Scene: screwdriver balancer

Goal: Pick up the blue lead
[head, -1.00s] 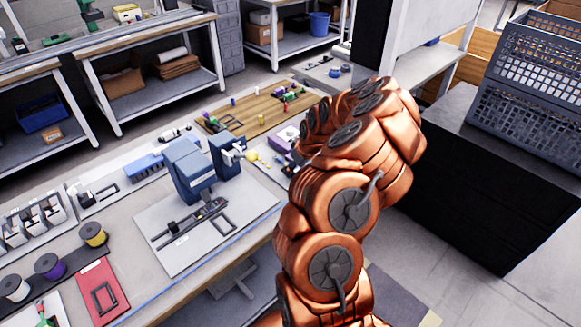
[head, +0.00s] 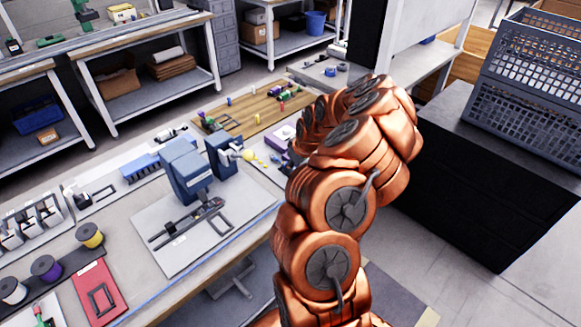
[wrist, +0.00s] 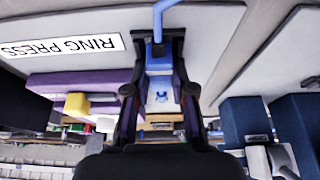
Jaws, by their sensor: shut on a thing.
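The blue lead (wrist: 163,14) shows at the top of the wrist view as a bent blue cable running down to a blue end piece (wrist: 158,62). My gripper (wrist: 159,42) is shut on that end piece, with one dark finger on each side. The far end of the lead runs out of the top of the picture. In the head view my copper arm hides the gripper and the lead.
In the wrist view a white "RING PRESS" label (wrist: 60,48) sits beside a purple block (wrist: 80,86) and a yellow block (wrist: 76,105). In the head view a blue press (head: 186,168) stands on the bench left of my arm. A grey mesh crate (head: 525,75) is at right.

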